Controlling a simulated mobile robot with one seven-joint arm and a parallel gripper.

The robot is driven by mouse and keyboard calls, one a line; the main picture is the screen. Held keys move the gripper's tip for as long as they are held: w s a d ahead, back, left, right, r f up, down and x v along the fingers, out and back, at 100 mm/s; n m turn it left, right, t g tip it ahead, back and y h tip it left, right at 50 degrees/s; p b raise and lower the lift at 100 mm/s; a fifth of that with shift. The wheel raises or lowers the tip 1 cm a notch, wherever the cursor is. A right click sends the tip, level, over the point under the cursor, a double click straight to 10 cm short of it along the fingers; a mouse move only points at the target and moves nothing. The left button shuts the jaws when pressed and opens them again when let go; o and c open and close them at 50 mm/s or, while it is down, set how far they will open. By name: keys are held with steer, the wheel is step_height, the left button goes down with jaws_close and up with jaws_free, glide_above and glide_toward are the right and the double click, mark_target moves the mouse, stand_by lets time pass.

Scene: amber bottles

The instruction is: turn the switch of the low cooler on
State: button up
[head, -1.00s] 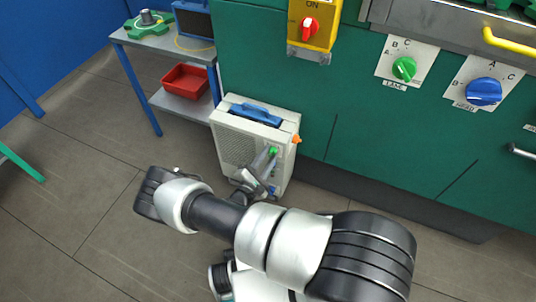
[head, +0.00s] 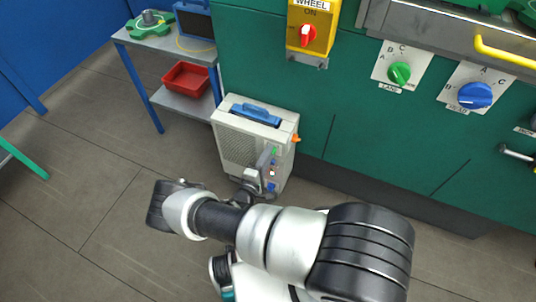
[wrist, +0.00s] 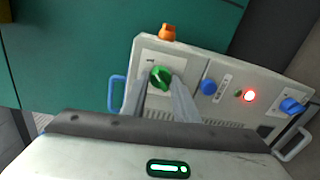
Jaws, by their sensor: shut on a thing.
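The low cooler (head: 236,150) is a pale box with a blue handle on top, standing on the floor against the green cabinet. In the wrist view its panel (wrist: 232,75) carries a green knob (wrist: 161,72), blue knobs (wrist: 208,87) and (wrist: 291,105), and a lit red lamp (wrist: 249,96). My gripper (wrist: 160,88) is shut on the green knob, one finger on either side. The knob's pale mark is tilted, and the small lettering beside it is unreadable.
An orange part (head: 296,138) sticks out from the cooler's edge. Above are a yellow box with a red switch (head: 307,36), a green knob (head: 399,73) and a blue knob (head: 475,95). A shelf with a red tray (head: 187,78) stands left.

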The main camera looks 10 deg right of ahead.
stand_by(0.4)
steer(key=o, duration=1.1)
steer(key=shift+c, duration=0.2)
